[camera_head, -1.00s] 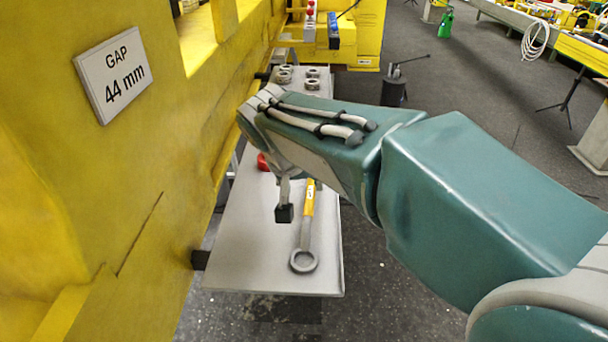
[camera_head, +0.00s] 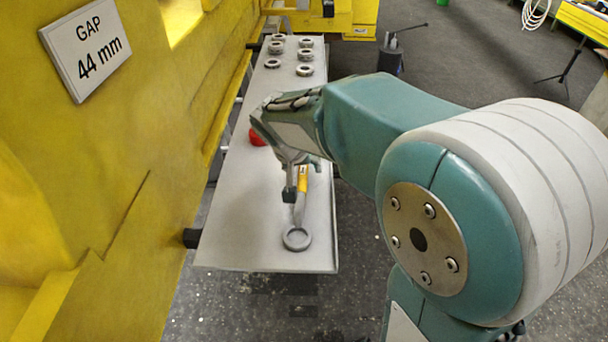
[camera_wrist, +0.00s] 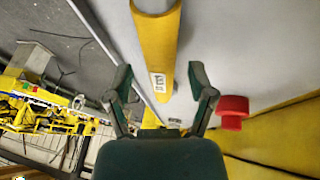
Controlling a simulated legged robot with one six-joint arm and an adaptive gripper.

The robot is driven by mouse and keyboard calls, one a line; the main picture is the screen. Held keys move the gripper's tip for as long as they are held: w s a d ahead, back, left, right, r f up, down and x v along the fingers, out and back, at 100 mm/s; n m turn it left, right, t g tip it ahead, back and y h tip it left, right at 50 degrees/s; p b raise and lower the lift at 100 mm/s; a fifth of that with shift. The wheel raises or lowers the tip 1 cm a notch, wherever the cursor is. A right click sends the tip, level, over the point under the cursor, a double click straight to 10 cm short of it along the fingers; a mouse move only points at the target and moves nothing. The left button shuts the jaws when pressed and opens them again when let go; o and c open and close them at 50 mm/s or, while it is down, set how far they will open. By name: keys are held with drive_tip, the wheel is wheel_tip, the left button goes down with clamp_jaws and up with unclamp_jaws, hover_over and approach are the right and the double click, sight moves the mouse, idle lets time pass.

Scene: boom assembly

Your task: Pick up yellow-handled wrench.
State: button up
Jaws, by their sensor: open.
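The wrench (camera_head: 297,239) lies on the grey shelf (camera_head: 240,215), its ring end toward the near edge and its yellow handle (camera_head: 303,181) pointing away. My gripper (camera_head: 290,193) is over the handle in the head view; part of the handle is hidden behind it and my arm. In the wrist view the yellow handle (camera_wrist: 157,50) runs between the two spread fingers of my gripper (camera_wrist: 158,82), with a gap on each side. The gripper is open and holds nothing. A small label shows on the handle.
A red round object (camera_head: 257,137) lies on the shelf beside my arm; it also shows right of the fingers in the wrist view (camera_wrist: 232,112). Several metal rings (camera_head: 304,69) stand at the shelf's far end. A yellow wall (camera_head: 110,180) borders the shelf's left side.

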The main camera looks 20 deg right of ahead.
drive_tip(key=shift+w+f, duration=0.1)
drive_tip(key=shift+f, duration=0.25)
drive_tip(key=shift+a, duration=0.1)
drive_tip(key=shift+c, duration=0.4)
clamp_jaws()
drive_tip(key=shift+r, duration=0.1)
